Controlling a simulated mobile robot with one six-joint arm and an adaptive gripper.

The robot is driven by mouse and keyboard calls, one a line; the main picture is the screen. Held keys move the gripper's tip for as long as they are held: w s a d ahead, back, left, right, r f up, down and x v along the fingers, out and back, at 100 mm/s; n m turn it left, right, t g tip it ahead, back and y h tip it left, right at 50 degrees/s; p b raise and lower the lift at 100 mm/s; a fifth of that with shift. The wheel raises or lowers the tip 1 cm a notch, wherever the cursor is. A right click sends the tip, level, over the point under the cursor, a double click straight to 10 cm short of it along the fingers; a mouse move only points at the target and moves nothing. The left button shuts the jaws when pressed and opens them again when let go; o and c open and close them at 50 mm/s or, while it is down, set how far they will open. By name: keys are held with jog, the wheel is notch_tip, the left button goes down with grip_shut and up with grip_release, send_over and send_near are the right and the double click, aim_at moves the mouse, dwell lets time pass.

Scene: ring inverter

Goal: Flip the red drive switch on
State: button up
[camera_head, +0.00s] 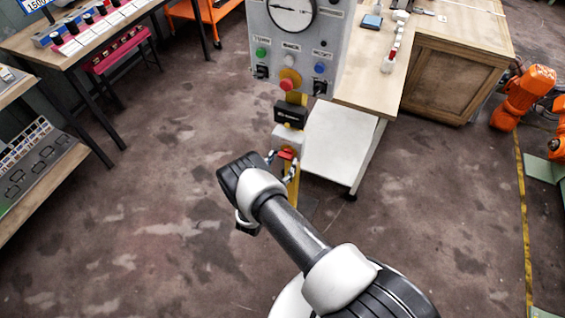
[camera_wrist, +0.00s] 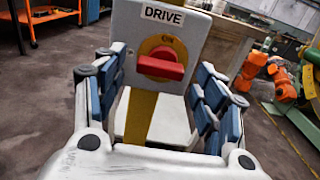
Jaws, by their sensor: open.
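The red drive switch (camera_wrist: 162,66) is a rotary knob on a yellow round plate, on a grey box under a "DRIVE" label, in the middle of the wrist view. Its handle lies roughly level, with "ON" printed above it on the plate. In the head view the red switch (camera_head: 286,154) shows small, low on the yellow post, just beyond my wrist. My gripper (camera_wrist: 160,95) is open, its blue-padded fingers left and right of the switch box. The knob sits between the fingers, and I see no finger touching it. In the head view my wrist hides most of the gripper.
A grey panel (camera_head: 262,50) with a dial, coloured buttons and a red emergency button (camera_head: 287,84) stands above the switch. A black box (camera_head: 291,114) is on the post between. A wooden bench (camera_head: 432,50) stands right. The floor left (camera_head: 150,190) is clear.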

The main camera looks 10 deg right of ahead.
jog(key=shift+w+d, duration=0.3)
jog(key=shift+w, duration=0.05)
jog(key=c, duration=1.1)
jog(key=shift+o, duration=0.2)
